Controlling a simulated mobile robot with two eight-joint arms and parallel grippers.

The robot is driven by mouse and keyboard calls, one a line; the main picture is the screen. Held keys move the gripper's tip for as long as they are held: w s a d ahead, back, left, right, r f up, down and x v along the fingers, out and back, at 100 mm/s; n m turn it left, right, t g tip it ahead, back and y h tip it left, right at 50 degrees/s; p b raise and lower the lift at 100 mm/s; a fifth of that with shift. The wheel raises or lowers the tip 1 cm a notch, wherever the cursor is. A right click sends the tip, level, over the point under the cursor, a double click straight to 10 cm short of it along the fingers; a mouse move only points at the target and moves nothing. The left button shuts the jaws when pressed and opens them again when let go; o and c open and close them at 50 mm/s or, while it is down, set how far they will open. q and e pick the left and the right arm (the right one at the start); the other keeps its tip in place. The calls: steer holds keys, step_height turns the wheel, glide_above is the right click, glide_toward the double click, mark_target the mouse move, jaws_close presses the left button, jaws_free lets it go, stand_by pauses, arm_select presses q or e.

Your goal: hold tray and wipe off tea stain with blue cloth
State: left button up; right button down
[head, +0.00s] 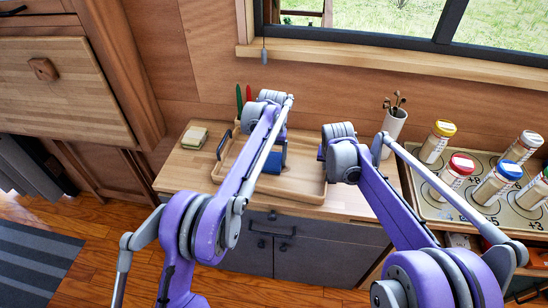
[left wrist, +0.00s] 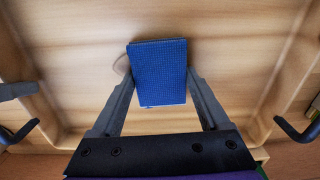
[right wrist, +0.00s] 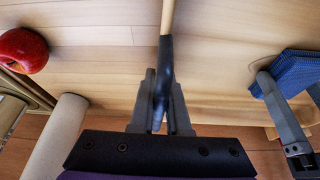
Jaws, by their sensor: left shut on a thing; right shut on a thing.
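The wooden tray (head: 308,190) lies on the cabinet top below the window. Its left black handle (head: 223,145) is free. My left gripper (left wrist: 160,92) is shut on the blue cloth (left wrist: 157,72), which is over the tray floor; the cloth also shows in the head view (head: 273,162). I cannot tell whether it touches the floor. A faint curved tea stain (left wrist: 121,66) shows beside the cloth's left edge, partly hidden by the cloth and finger. My right gripper (right wrist: 162,92) is shut on the tray's right black handle (right wrist: 165,65); my arm hides this grip in the head view.
A sponge-like block (head: 194,137) lies left of the tray. A white cup with utensils (head: 395,125) stands behind my right arm. Several jars with coloured lids (head: 436,141) stand on a board at the right. A red apple (right wrist: 22,51) shows in the right wrist view.

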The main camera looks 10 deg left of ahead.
arm_select(q)
steer(key=d, duration=0.2)
steer(key=shift+s+d, duration=0.1)
steer(key=shift+d, duration=0.2)
steer(key=shift+r, duration=4.1)
arm_select(e)
steer(key=c, duration=0.8)
jaws_free()
steer(key=v, duration=1.2)
steer(key=shift+d+r, duration=0.1)
